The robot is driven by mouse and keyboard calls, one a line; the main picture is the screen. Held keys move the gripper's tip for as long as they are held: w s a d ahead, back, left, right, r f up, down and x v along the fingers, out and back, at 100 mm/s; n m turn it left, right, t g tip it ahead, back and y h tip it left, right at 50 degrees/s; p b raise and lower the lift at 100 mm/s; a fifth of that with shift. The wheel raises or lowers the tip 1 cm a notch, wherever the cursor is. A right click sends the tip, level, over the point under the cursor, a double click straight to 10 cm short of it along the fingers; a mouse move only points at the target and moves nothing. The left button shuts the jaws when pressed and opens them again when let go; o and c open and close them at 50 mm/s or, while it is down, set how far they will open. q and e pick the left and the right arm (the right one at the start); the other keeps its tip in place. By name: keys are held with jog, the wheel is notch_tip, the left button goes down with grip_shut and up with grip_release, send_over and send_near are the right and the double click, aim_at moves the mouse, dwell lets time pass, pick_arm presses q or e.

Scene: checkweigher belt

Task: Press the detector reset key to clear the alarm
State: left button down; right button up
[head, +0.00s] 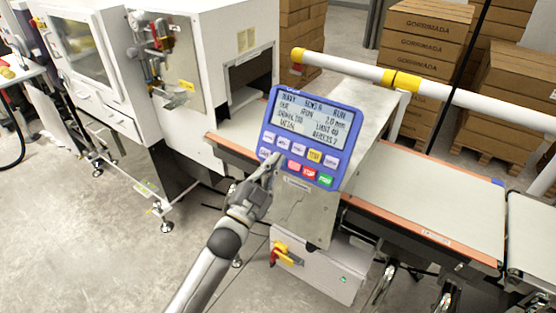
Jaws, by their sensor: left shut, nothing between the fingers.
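A blue control panel (303,97) with a lit text screen (304,119) stands on a metal housing over the belt. Its keys sit in two rows below the screen: several white ones, a yellow key (314,156), two red keys (309,172) and a green key (326,181). The key labels are too small to read surely. My left gripper (274,163) is shut and empty, its tip at the panel's lower left, over or beside the lower-row white keys. I cannot tell whether it touches a key. It hides part of that row. My right gripper is not in view.
The conveyor belt (450,205) runs to the right with an orange edge. A white-and-yellow rail (345,66) passes behind the panel. A red-yellow switch (284,256) is on the box below. A white machine stands at left, stacked cartons (424,45) behind.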

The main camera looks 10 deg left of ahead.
pick_arm(q)
jog(key=shift+w+d+f, duration=0.15)
jog(key=shift+w+f, duration=0.05)
jog(key=shift+w, duration=0.15)
jog(key=shift+w+d+f+b, duration=0.15)
jog(key=shift+w+b, duration=0.1)
jog(key=shift+b, duration=0.2)
dwell(0.4)
jog(key=shift+s+a+r+p, duration=0.3)
jog(key=shift+s+r+p, duration=0.1)
jog(key=shift+s+p, duration=0.3)
